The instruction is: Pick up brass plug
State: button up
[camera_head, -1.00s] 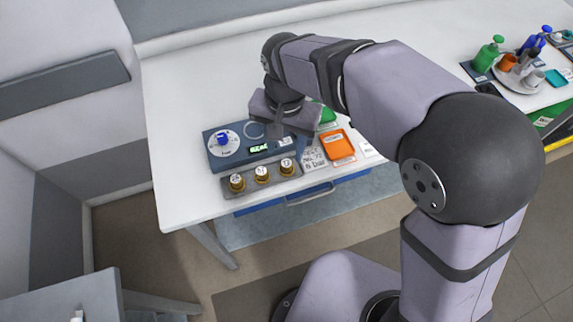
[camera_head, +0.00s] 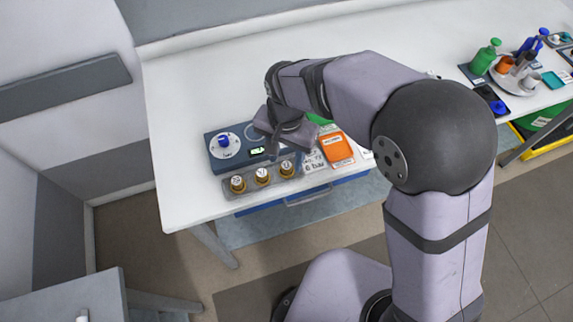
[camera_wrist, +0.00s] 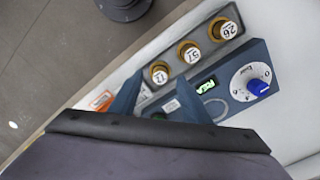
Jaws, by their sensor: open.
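Three brass plugs with white numbered caps stand upright in a row in a grey tray (camera_head: 250,188): left (camera_head: 238,184), middle (camera_head: 262,176) and right (camera_head: 287,168). In the wrist view the same row runs diagonally, with plugs at the top (camera_wrist: 223,28), middle (camera_wrist: 190,52) and lower left (camera_wrist: 159,73). My gripper (camera_head: 275,153) is open and empty, above the right part of the blue device behind the tray. In the wrist view its fingers (camera_wrist: 160,80) point towards the lower-left plug, apart from it. The plug labels are hard to read.
A blue device (camera_head: 225,161) with a blue knob (camera_head: 224,140) and lit display stands directly behind the tray. An orange card (camera_head: 337,148) and a white written note (camera_head: 313,160) lie to the right. Bare white table (camera_head: 185,105) lies left and behind.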

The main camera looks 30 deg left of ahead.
aim_at(286, 166)
jog(key=shift+f+p, duration=0.35)
jog(key=shift+f, duration=1.15)
grip_shut()
jog(key=shift+r, duration=0.2)
